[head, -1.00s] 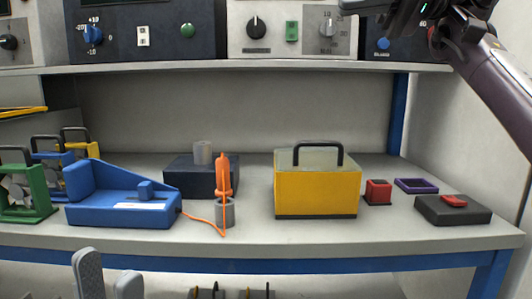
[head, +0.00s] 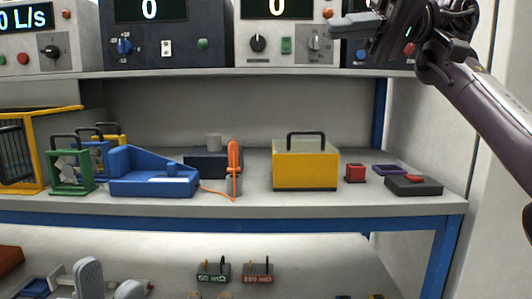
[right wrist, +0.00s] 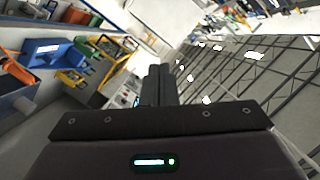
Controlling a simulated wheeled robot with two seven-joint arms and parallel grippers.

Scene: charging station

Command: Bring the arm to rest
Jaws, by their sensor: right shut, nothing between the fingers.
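My right arm comes in from the right in the head view and is raised at the top right. Its gripper (head: 340,27) is shut and empty, in front of the upper shelf's instruments and touching nothing that I can see. The right wrist view shows its two dark fingers (right wrist: 157,84) side by side with nothing between them.
The bench (head: 330,204) carries a blue charger-like device (head: 150,184), a yellow box with a black handle (head: 305,167), a red block (head: 355,173) and a black pad (head: 413,187). Instruments (head: 165,30) fill the upper shelf (head: 230,74). Small labelled blocks (head: 257,273) stand below.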

